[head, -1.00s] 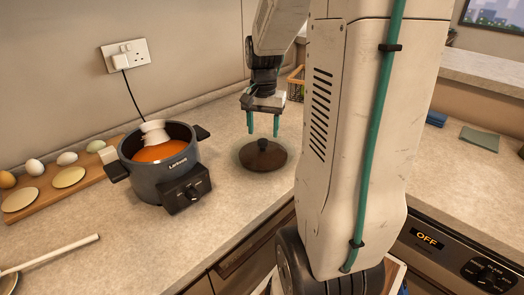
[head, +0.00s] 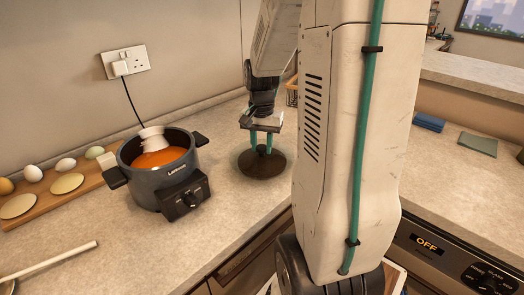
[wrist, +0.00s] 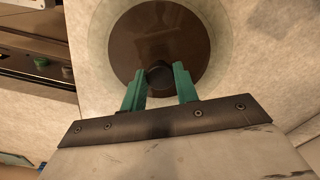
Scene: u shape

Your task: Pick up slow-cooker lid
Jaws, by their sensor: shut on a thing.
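The slow-cooker lid (head: 262,168) is a dark brown disc with a black knob, lying on the counter to the right of the slow cooker (head: 166,175). My gripper (head: 262,148) is directly over the lid, with its green fingers down at the knob. In the wrist view the lid (wrist: 135,50) fills the upper middle, and the fingers of my gripper (wrist: 159,79) are closed on either side of its knob. The lid appears to rest on the counter. The cooker is open, with orange liquid and a white object in it.
A wooden board (head: 60,192) with eggs and pale discs lies left of the cooker. A white-handled utensil (head: 60,255) is at the front left. A blue stack (head: 429,122) and a green cloth (head: 478,144) lie on the right counter. Bare counter lies in front of the lid.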

